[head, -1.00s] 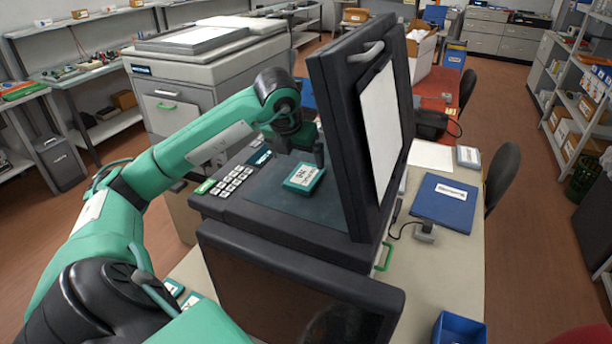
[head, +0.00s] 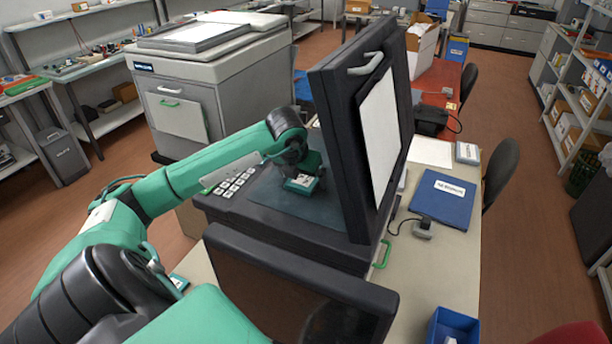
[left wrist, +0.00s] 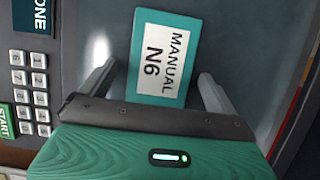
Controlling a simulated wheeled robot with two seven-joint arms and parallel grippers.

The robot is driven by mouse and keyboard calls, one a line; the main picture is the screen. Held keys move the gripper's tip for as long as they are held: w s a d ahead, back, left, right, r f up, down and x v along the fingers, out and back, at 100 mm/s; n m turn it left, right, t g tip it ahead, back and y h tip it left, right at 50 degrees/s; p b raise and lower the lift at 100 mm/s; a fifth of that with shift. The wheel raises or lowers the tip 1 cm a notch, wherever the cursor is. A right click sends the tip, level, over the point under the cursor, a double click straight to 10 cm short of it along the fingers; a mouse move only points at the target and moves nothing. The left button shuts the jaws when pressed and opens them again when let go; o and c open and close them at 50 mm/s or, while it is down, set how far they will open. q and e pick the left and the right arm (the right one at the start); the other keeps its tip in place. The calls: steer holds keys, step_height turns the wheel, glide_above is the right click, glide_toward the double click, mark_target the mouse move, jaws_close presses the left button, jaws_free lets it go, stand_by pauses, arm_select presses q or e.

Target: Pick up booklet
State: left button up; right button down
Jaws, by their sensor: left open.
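The booklet (head: 301,184) is teal with a white label and lies on the dark glass bed of a copier. In the left wrist view the booklet (left wrist: 162,60) reads "MANUAL N6". My left gripper (head: 307,168) is above the booklet in the head view and covers part of it. In the left wrist view its two fingers (left wrist: 155,82) are spread, one on each side of the booklet's near end, with a gap on both sides. The fingers hold nothing. My right gripper does not show.
The copier's raised lid (head: 340,130) stands just right of my left gripper. The keypad (head: 234,181) is to its left. A dark panel (head: 290,300) is in front. A blue folder (head: 443,199) lies on the table at right, with a blue bin (head: 455,325) nearer.

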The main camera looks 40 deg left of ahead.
mark_target(302, 180)
arm_select(q)
steer(key=c, duration=1.2)
steer(key=shift+r, duration=0.1)
steer(key=shift+r+b, duration=0.35)
steer(key=shift+r, duration=0.45)
steer(key=shift+r+b, duration=1.45)
steer(key=shift+r, duration=7.7)
